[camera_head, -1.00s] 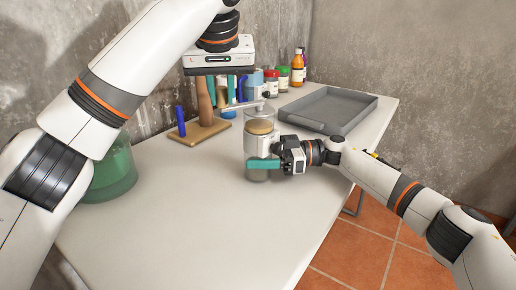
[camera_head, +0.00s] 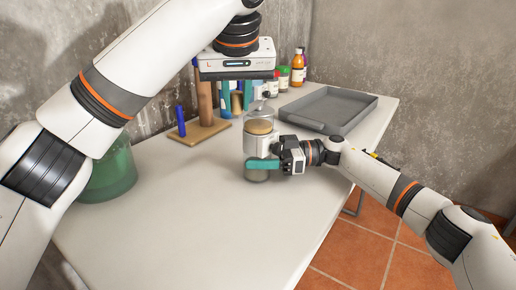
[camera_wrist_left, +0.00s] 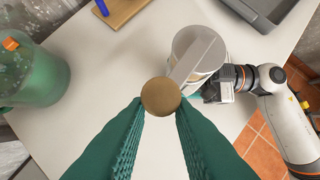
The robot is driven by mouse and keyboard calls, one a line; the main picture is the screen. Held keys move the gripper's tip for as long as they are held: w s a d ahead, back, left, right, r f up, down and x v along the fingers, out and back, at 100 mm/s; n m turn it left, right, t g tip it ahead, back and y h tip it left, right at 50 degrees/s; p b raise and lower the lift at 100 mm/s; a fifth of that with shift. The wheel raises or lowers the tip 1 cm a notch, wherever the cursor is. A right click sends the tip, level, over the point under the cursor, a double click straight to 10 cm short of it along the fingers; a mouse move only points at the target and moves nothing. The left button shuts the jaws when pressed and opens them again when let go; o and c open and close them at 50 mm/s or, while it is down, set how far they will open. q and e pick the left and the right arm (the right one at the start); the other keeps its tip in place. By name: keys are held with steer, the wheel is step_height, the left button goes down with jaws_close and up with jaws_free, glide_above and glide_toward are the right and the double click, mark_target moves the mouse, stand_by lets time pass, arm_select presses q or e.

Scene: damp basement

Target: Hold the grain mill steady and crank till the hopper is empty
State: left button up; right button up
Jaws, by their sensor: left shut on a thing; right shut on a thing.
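The grain mill (camera_head: 257,144) stands upright on the white table, with a clear hopper on top and a clear jar below. Tan grain (camera_head: 260,127) shows inside the hopper. My right gripper (camera_head: 262,164) is shut around the mill's lower body from the right. My left gripper (camera_head: 237,106) is above and behind the mill, shut on the crank's round brown knob (camera_wrist_left: 160,97). In the left wrist view, the crank arm (camera_wrist_left: 194,58) runs from the knob to the mill top (camera_wrist_left: 205,42). The teal left fingers are on both sides of the knob.
A wooden stand (camera_head: 190,138) with a blue peg and a brown post is behind left. A green translucent container (camera_head: 112,178) stands at the left edge. A grey tray (camera_head: 345,122) and several bottles (camera_head: 298,66) are at the back. The table front is clear.

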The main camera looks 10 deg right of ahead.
arm_select(q)
steer(key=shift+d+r, duration=0.1)
steer(key=shift+d, duration=0.05)
steer(key=shift+s+d, duration=0.25)
steer(key=shift+d, duration=0.35)
steer(key=shift+s+d, duration=0.25)
steer(key=shift+d, duration=0.35)
steer(key=shift+s+d, duration=0.25)
steer(key=shift+d, duration=0.35)
steer(key=shift+d, duration=0.5)
steer(key=d, duration=0.3)
steer(key=shift+w+d, duration=0.1)
steer(key=shift+w, duration=0.1)
steer(key=shift+d, duration=0.1)
